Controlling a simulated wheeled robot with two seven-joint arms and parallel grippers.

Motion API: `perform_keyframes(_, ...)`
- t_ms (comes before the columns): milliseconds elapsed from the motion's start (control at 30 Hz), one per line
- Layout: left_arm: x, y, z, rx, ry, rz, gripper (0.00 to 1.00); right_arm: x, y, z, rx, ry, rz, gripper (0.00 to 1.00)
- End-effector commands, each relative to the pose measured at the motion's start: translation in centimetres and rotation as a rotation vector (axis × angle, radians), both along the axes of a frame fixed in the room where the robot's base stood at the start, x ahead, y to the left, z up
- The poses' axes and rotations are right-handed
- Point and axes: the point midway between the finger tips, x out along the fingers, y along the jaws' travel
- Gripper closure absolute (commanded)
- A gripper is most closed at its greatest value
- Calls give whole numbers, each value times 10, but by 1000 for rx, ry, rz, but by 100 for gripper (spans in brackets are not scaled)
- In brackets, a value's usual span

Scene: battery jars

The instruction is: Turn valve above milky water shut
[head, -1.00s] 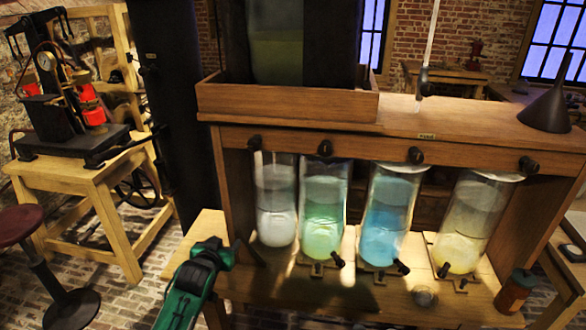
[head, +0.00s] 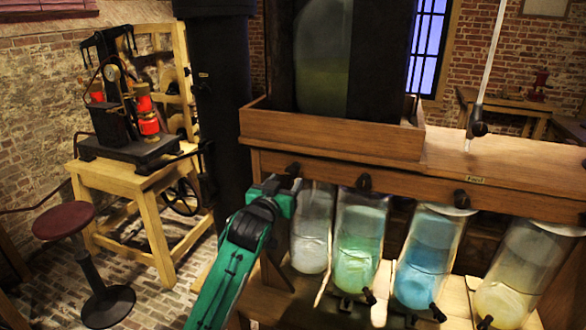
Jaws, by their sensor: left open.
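The jar of milky white water (head: 311,240) is the leftmost of the glass jars under the wooden shelf. The dark valve above it (head: 293,169) sticks out of the shelf's front board. My left gripper (head: 286,183) is open, with its tips at or just below this valve. I cannot tell whether the fingers touch it or stand around it. The gripper hides part of the shelf's left post and the upper left of the jar. My right gripper is not in view.
Jars of green (head: 359,245), blue (head: 424,262) and pale yellow water (head: 512,275) stand to the right, with similar valves (head: 363,183) above. A wooden tray (head: 330,132) holds a tall tank on the shelf. A dark column (head: 222,110) stands behind my left arm.

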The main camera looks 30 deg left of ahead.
Motion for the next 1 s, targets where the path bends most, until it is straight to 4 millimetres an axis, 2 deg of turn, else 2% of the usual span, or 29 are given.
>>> perform_keyframes(100,22,5,3,0,1,0,44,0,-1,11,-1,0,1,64)
perform_keyframes(333,50,12,2,0,0,0,44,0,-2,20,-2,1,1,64)
perform_keyframes(500,59,14,0,0,1,0,44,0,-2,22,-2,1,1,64)
perform_keyframes(800,61,14,-1,1,0,0,44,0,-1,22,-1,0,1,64)
perform_keyframes(1000,60,14,-1,1,0,0,84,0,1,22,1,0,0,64)
